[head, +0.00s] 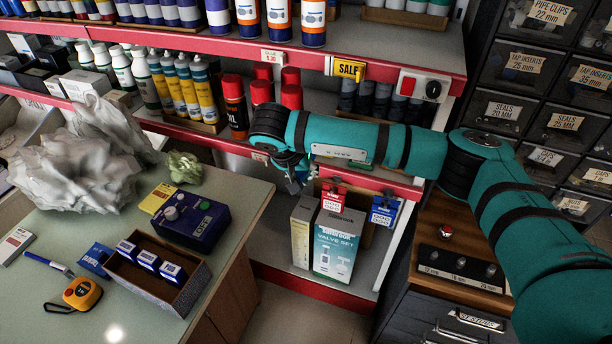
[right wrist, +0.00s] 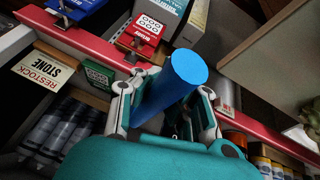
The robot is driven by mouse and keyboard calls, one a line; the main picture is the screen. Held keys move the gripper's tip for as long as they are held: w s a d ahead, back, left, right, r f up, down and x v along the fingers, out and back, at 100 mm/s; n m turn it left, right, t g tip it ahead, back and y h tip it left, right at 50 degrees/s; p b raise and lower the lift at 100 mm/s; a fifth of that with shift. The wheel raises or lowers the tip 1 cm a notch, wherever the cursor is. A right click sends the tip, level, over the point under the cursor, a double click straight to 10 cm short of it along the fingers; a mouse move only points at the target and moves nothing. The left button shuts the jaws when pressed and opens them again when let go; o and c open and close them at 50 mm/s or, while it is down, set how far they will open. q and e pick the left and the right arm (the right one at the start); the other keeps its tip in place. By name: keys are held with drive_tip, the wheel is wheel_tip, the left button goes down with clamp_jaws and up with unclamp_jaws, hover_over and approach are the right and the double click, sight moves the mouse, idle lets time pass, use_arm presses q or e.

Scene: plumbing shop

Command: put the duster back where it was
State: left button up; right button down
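My right gripper (head: 294,181) is in front of the red-edged shelves, just above two upright boxes, and is mostly hidden by its own teal wrist in the head view. In the right wrist view, the right gripper (right wrist: 174,92) has its fingers on either side of a plain blue cylinder (right wrist: 184,68) and appears shut on it. The cylinder may be the duster's handle; I see no duster head, and the cylinder's lower end is hidden by the gripper. My left gripper is not in view.
A valve set box (head: 337,245) stands on the low shelf under my right gripper, with red and blue cards (head: 384,211) hanging from the shelf edge. A counter (head: 110,300) with an open box (head: 158,285) is at left. A drawer cabinet (head: 455,290) stands at right.

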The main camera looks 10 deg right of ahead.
drive_tip(key=shift+r, duration=0.1)
drive_tip(key=c, duration=2)
unclamp_jaws()
drive_tip(key=o, duration=0.5)
drive_tip(key=shift+s+a+r+p, duration=0.1)
drive_tip(key=shift+r+p, duration=0.25)
drive_tip(key=p+v, duration=0.5)
drive_tip(key=v, duration=0.6)
drive_tip(key=shift+s+a+r, duration=0.1)
drive_tip(key=shift+s+a, duration=0.05)
drive_tip(key=shift+s, duration=0.05)
